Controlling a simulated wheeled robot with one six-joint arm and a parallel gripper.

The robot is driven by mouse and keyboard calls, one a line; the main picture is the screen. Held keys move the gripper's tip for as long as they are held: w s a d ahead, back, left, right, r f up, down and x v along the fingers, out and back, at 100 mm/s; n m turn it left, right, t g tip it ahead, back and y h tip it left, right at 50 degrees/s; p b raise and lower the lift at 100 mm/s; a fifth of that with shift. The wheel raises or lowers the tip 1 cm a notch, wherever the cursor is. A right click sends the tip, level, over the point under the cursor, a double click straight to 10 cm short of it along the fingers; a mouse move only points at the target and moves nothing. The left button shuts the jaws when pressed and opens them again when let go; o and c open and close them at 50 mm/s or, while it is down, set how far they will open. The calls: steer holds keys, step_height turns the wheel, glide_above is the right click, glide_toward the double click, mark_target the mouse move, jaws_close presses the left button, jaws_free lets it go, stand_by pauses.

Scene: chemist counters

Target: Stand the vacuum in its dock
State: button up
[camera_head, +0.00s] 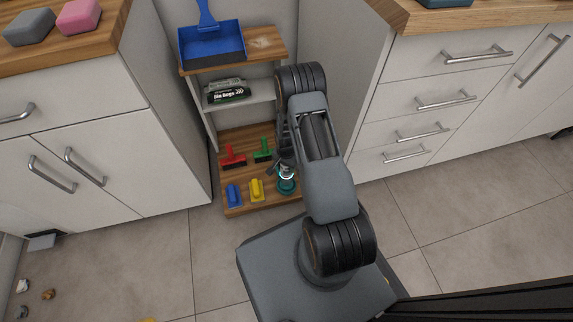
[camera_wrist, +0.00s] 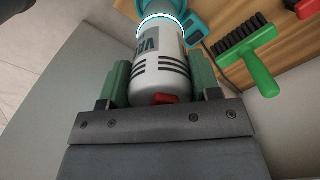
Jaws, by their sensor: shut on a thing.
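The vacuum (camera_wrist: 157,60) is a white hand-held cylinder with dark stripes, lettering, a red button and a lit ring by its teal end. My gripper (camera_wrist: 160,82) is shut on its white body, a green pad on each side. In the head view, my arm hides most of the gripper and the vacuum; the lit ring (camera_head: 286,174) shows low over the bottom shelf. A teal piece (camera_wrist: 195,27) beside the vacuum's teal end looks like the dock; teal also shows in the head view (camera_head: 286,186). Whether the vacuum is seated there is hidden.
On the bottom shelf (camera_head: 240,207) are a red brush (camera_head: 233,156), a green brush (camera_head: 263,151), a blue brush (camera_head: 234,194) and a yellow brush (camera_head: 257,189). Above are bin bags (camera_head: 228,94) and a blue dustpan (camera_head: 212,44).

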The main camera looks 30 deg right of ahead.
steer(key=shift+f+b, duration=0.45)
steer(key=shift+f, duration=0.1)
steer(key=o, duration=0.7)
steer(key=shift+c, duration=0.2)
steer(key=shift+r, duration=0.15)
steer(key=shift+r+p, duration=4.05)
steer(key=shift+r, duration=1.35)
